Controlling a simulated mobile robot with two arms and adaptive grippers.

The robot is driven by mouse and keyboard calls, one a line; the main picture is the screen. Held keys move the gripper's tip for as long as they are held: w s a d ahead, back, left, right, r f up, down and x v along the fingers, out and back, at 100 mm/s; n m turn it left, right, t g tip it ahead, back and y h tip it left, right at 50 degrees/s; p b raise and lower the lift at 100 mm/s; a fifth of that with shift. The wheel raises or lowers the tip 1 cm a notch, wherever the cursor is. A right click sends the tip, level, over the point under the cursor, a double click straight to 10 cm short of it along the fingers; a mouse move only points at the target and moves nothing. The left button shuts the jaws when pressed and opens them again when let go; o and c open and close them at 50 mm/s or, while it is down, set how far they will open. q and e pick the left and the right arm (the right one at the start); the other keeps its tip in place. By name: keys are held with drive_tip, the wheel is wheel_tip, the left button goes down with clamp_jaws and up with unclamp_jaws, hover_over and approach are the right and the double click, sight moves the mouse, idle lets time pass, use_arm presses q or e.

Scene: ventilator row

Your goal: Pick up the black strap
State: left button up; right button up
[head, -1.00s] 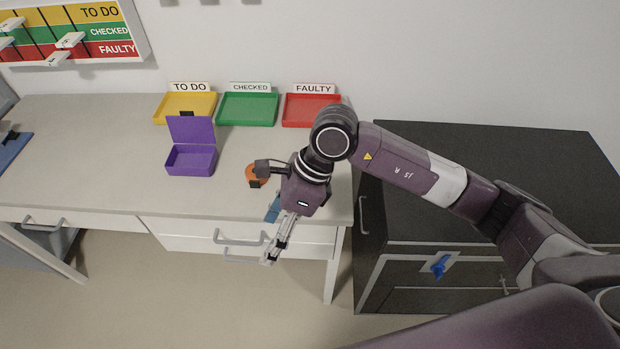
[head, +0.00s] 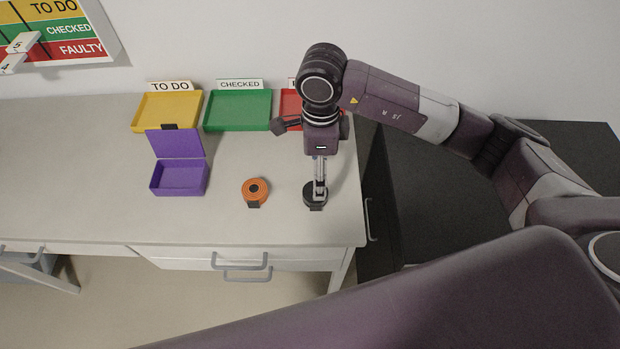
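The black strap (head: 314,201) is a small dark coil lying on the right part of the table, right of the orange strap. My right gripper (head: 320,192) points down at it, with its fingertips over the coil and hiding part of it. The fingers show as one narrow strip, so I cannot tell whether they are open or shut, or whether they touch the strap. My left gripper is not in view.
An orange strap (head: 256,187) and an open purple box (head: 179,180) stand to the left. Behind are a yellow tray (head: 166,112), a green tray (head: 238,110) and a partly hidden red tray (head: 291,107). A black cabinet (head: 440,190) stands right of the table.

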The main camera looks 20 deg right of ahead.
drive_tip(key=f, duration=0.1)
drive_tip(key=s+f+p, duration=0.1)
drive_tip(key=f, duration=0.1)
drive_tip(key=shift+s+a+f+p, duration=0.2)
drive_tip(key=shift+a+p, duration=0.1)
drive_tip(key=f, duration=0.1)
drive_tip(key=f+p, duration=0.1)
drive_tip(key=f, duration=0.1)
drive_tip(key=shift+w+a+f, duration=0.15)
drive_tip(key=shift+w+f, duration=0.05)
drive_tip(key=shift+f, duration=0.3)
drive_tip(key=c, duration=0.7)
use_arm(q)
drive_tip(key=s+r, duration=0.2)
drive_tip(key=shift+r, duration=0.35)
use_arm(e)
drive_tip(key=c, duration=0.6)
drive_tip(key=shift+r, duration=0.2)
